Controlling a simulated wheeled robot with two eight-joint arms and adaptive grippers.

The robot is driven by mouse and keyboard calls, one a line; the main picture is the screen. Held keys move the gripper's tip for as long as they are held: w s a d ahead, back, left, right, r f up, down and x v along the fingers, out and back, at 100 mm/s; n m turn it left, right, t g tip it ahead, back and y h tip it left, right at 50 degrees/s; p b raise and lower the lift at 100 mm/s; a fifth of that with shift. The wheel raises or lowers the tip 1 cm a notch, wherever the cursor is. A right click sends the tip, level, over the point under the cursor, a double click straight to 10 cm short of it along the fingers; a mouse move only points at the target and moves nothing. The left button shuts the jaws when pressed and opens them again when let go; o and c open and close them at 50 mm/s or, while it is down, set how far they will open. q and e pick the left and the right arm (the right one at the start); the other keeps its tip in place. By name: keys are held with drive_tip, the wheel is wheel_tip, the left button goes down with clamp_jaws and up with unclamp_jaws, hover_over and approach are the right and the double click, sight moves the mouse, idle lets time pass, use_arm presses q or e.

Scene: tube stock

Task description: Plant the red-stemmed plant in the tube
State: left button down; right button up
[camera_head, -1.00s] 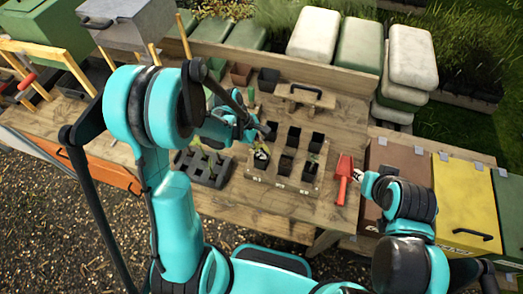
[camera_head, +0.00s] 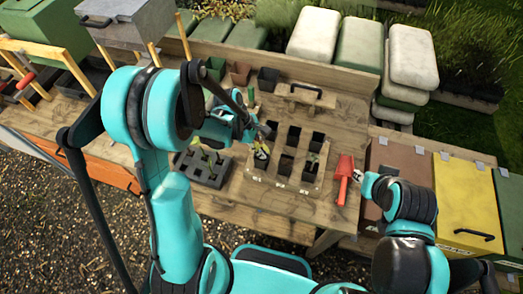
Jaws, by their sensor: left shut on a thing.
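A wooden rack (camera_head: 283,186) with dark square tubes stands on the bench in front of me. My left gripper (camera_head: 263,138) is over the rack's left column and is shut on a small plant (camera_head: 261,155). The plant's leaves show at the front left tube, below the fingers; its stem colour is too small to tell, and I cannot tell how deep it sits. Another small plant (camera_head: 315,163) shows in the right column. My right gripper (camera_head: 359,176) is beside the red trowel, right of the rack; its fingers are too small to read.
A dark grey cell tray (camera_head: 205,178) with small seedlings lies left of the rack. The red trowel (camera_head: 344,178) lies to its right. The bench front is clear.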

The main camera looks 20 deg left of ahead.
use_arm(q)
drive_tip(key=c, duration=1.6)
unclamp_jaws()
drive_tip(key=c, duration=0.5)
drive_tip(key=shift+o, duration=0.2)
drive_tip(key=shift+r, duration=0.1)
drive_tip(key=shift+r+p, duration=2.95)
drive_tip(key=shift+r, duration=1.5)
